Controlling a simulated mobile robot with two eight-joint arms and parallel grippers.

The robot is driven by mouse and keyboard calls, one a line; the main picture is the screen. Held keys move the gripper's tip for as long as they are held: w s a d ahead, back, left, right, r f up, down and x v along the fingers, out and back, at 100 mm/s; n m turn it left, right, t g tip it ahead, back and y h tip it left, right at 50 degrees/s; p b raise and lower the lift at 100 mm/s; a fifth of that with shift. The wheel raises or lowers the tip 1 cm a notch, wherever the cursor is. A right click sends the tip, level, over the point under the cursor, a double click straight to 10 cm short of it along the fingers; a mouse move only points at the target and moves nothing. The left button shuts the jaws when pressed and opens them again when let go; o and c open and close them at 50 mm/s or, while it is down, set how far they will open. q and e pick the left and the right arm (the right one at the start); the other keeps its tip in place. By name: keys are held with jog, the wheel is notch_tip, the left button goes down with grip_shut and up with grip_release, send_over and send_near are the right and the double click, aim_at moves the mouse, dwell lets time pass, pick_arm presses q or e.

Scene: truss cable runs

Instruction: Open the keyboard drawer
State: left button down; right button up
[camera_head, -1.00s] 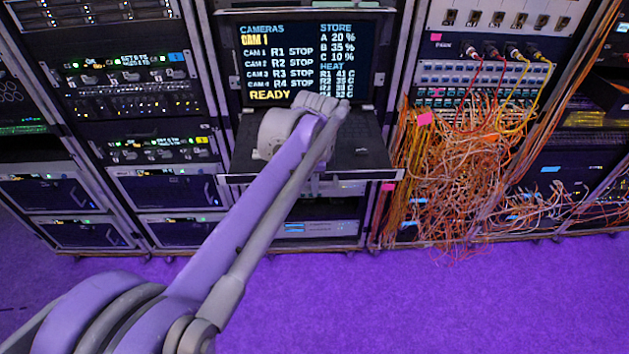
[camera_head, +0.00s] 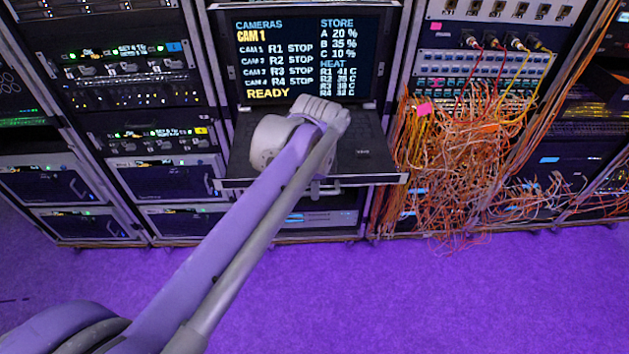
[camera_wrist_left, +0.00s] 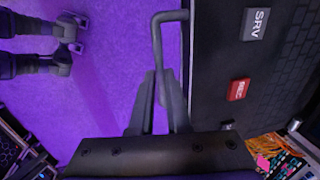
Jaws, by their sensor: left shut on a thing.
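The keyboard drawer (camera_head: 365,150) is a black tray below the monitor in the middle rack, and it sticks out from the rack. Its pale front edge (camera_head: 380,180) faces me. A grey bar handle (camera_head: 325,188) is on the front, partly hidden by my arm. In the left wrist view the handle (camera_wrist_left: 157,45) runs between the fingers of my left gripper (camera_wrist_left: 160,95), which is shut on it. The black drawer top (camera_wrist_left: 215,75) there shows an SRV key and a red key. In the head view my wrist covers part of the drawer and hides the fingertips. My right gripper is not visible.
The monitor (camera_head: 305,55) stands behind the drawer and reads READY. A tangle of orange cables (camera_head: 455,160) hangs close to the drawer's right side. Racks with lit units (camera_head: 150,100) stand on the left. The purple floor (camera_head: 400,300) in front is clear.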

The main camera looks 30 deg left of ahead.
pick_arm(q)
jog(key=shift+w, duration=0.1)
jog(key=c, duration=0.9)
grip_release()
jog(key=shift+r, duration=0.1)
jog(key=r, duration=0.3)
jog(key=s+r, duration=0.1)
jog(key=r, duration=0.3)
jog(key=d+r+p, duration=0.1)
jog(key=r, duration=0.2)
jog(key=shift+s+r, duration=0.25)
jog(key=shift+s, duration=0.15)
jog(key=s+d+f+n+t, duration=0.1)
jog(key=s+d+f+n, duration=0.1)
jog(key=s+f+n, duration=0.2)
jog(key=s+d+f+n+t+p, duration=0.1)
jog(key=s+d+f+n, duration=0.1)
jog(key=s+f+n, duration=0.2)
jog(key=s+d+f+n+t+h+p, duration=0.1)
jog(key=s+d+f+n, duration=0.1)
jog(key=s+f, duration=0.5)
notch_tip(320, 180, down, 3)
jog(key=shift+s+d+f+n+t, duration=0.15)
jog(key=shift+n+t, duration=0.15)
jog(key=shift+n, duration=0.6)
